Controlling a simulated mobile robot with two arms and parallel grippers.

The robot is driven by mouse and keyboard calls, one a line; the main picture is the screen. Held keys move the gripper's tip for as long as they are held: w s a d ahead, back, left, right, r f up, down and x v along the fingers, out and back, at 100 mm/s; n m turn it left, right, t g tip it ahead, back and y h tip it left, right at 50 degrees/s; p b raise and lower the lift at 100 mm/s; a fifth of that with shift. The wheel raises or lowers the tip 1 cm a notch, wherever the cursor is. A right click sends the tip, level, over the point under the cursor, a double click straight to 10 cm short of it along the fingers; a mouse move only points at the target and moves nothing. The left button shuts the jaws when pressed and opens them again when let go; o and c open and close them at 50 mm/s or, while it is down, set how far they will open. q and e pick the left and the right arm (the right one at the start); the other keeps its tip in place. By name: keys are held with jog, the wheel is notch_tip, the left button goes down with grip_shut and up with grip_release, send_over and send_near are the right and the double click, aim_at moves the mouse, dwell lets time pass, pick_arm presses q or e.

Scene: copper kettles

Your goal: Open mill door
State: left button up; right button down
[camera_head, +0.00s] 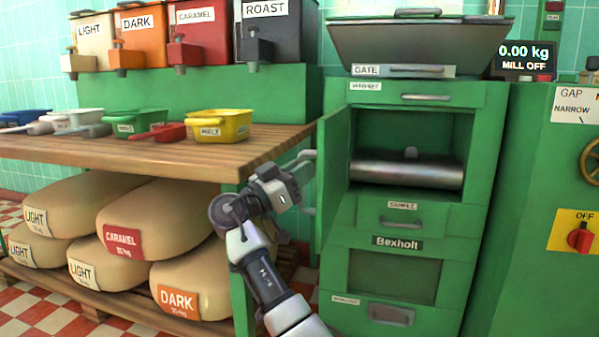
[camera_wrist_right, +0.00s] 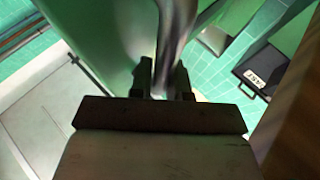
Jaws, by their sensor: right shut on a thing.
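The green mill (camera_head: 420,215) stands at the right. Its door (camera_head: 336,180) is swung out to the left and shows nearly edge-on, leaving the compartment with a grey metal roller (camera_head: 407,174) uncovered. My right gripper (camera_head: 303,172) is at the door's outer side, shut on the grey door handle (camera_head: 309,211). In the right wrist view, the two fingers (camera_wrist_right: 162,78) stand on either side of the metal handle (camera_wrist_right: 174,35), beside a green panel (camera_wrist_right: 105,35). My left gripper is not in view.
A wooden table (camera_head: 150,155) with small scoops and a yellow bin (camera_head: 219,126) stands close left of my right arm. Labelled sacks (camera_head: 150,230) lie beneath it. A control panel with a red switch (camera_head: 580,237) is at the right.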

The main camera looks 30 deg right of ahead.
jog(key=shift+d+r, duration=0.1)
jog(key=shift+d, duration=0.05)
jog(key=c, duration=1.1)
grip_release()
jog(key=shift+d, duration=0.1)
